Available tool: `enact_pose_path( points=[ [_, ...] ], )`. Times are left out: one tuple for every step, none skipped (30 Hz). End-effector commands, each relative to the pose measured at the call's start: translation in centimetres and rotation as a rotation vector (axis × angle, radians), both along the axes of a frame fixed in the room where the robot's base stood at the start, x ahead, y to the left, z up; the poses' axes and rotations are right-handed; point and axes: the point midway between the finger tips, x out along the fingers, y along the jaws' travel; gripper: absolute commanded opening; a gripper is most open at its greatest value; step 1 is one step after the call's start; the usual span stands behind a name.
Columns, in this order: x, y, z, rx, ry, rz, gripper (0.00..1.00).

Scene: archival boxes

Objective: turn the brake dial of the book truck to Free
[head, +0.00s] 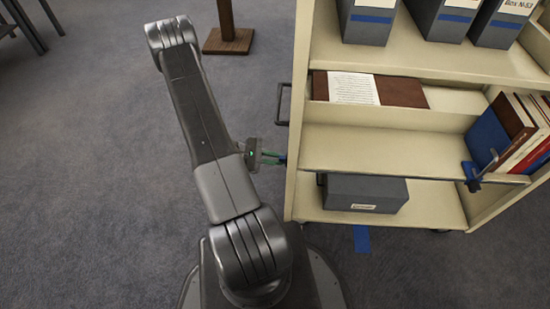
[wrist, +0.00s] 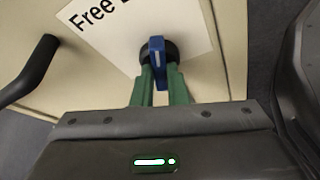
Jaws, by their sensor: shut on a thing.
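The book truck (head: 296,130) is a cream shelved cart at the right of the head view. In the wrist view its end panel (wrist: 225,75) carries a white label (wrist: 105,30) reading "Free", with the rest cut off or hidden. My gripper (wrist: 161,78) has green fingers and is shut on the blue handle. In the head view my gripper (head: 280,159) reaches the truck's left end, and the dial is hard to make out there.
A black push handle (head: 282,104) sticks out of the truck's end; it also shows in the wrist view (wrist: 30,72). Grey boxes (head: 368,22), books (head: 515,130) and a lower box (head: 365,193) sit on the shelves. A wooden stand (head: 228,40) is behind.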

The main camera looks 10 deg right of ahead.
Motion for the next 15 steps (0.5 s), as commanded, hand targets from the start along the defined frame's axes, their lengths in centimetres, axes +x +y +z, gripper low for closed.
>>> enact_pose_path(
  points=[
    [0.09, 0.02, 0.18, 0.013, 0.035, -0.001, 0.00],
    [0.13, 0.01, 0.19, 0.021, 0.062, -0.001, 0.00],
    [0.18, 0.01, 0.20, 0.030, 0.098, 0.000, 0.00],
    [0.19, -0.01, 0.21, 0.039, 0.125, -0.001, 0.00],
    [0.24, -0.01, 0.23, 0.046, 0.152, -0.001, 0.00],
    [0.28, -0.02, 0.22, 0.057, 0.188, -0.001, 0.00],
    [0.32, -0.03, 0.23, 0.065, 0.216, -0.001, 0.00],
    [0.33, -0.04, 0.23, 0.073, 0.243, -0.001, 0.00],
    [0.39, -0.05, 0.23, 0.084, 0.279, 0.000, 0.00],
    [0.44, -0.05, 0.23, 0.092, 0.307, 0.000, 0.00],
    [0.44, -0.07, 0.24, 0.099, 0.334, -0.002, 0.00],
    [0.51, -0.08, 0.23, 0.110, 0.371, -0.001, 0.00],
    [0.53, -0.09, 0.22, 0.117, 0.398, -0.002, 0.00],
    [0.55, -0.11, 0.21, 0.124, 0.426, -0.001, 0.00],
    [0.58, -0.13, 0.18, 0.135, 0.462, -0.002, 0.00]
  ],
)
